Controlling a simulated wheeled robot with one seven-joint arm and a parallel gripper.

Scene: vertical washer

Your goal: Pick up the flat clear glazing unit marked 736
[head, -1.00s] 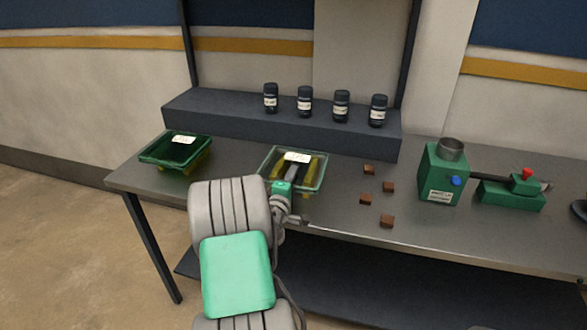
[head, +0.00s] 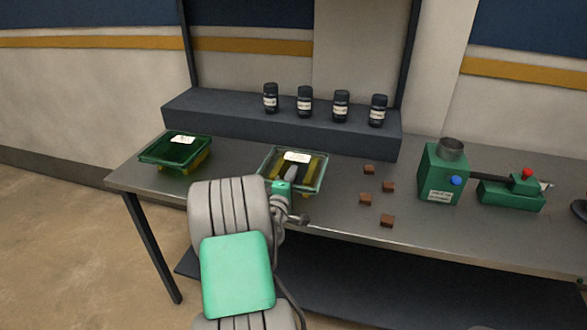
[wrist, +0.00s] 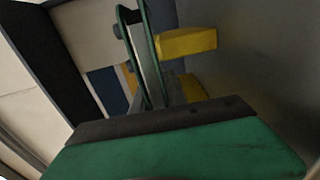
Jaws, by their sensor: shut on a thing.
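The flat clear glazing unit (head: 321,170) lies level over yellow supports on the bench, in the middle of the head view. It has a green-tinted edge and a white label whose marking is too small to read. My gripper (head: 291,174) is at its near edge, shut on it, with a grey finger over its top face. The wrist view shows the unit (wrist: 156,45) edge-on, its two green pane edges running away from the gripper (wrist: 157,92). The lower finger is hidden in the head view. I see no clear gap beneath the unit.
A darker green glazing unit (head: 161,153) lies on yellow supports to the left. Small brown blocks (head: 388,187) and a green machine (head: 442,175) stand to the right. Several dark jars (head: 305,101) stand on the raised shelf behind. Bare bench lies between the two units.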

